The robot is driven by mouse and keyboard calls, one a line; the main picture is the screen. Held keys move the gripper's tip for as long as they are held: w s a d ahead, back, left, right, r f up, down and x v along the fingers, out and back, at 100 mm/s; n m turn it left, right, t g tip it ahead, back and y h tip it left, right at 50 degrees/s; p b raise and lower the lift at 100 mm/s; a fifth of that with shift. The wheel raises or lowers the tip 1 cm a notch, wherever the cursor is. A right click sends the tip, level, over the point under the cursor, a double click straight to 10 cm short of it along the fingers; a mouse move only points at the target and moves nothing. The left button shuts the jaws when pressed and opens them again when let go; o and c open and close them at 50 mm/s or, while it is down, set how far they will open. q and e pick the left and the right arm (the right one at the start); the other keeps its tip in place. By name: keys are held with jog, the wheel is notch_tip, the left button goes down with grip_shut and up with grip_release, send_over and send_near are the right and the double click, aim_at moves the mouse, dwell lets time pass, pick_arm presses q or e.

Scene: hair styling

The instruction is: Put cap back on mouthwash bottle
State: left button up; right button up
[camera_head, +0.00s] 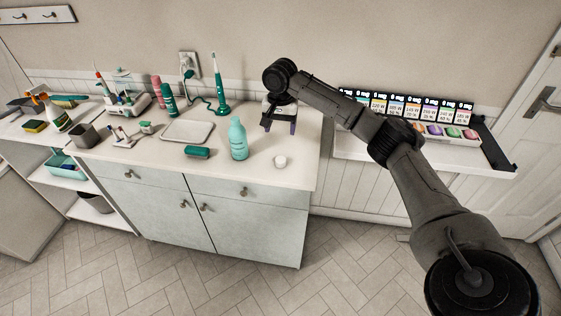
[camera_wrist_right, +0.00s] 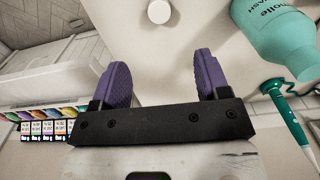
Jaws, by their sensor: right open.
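The teal mouthwash bottle (camera_head: 238,138) stands upright on the cabinet top. It also shows in the right wrist view (camera_wrist_right: 275,32), at the top right. A small white round cap (camera_head: 281,161) lies on the counter to the right of the bottle, near the front edge. The cap also shows in the right wrist view (camera_wrist_right: 158,11), at the top. My right gripper (camera_head: 279,128) is open, with purple fingertips pointing down, behind the cap and right of the bottle. Nothing is between its fingers (camera_wrist_right: 160,80). My left gripper is not in view.
A green box (camera_head: 197,152) and a white tray (camera_head: 187,130) lie left of the bottle. A teal electric toothbrush (camera_head: 220,90) stands near the wall. A wall shelf (camera_head: 430,155) with colourful items is on the right. The counter around the cap is clear.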

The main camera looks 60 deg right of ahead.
jog(key=p, duration=0.1)
send_over(281, 159)
jog(key=shift+w+a+f, duration=0.1)
jog(key=shift+f, duration=4.2)
jog(key=shift+f+p, duration=0.8)
jog(key=shift+f, duration=1.85)
jog(key=c, duration=1)
jog(key=shift+r, duration=0.1)
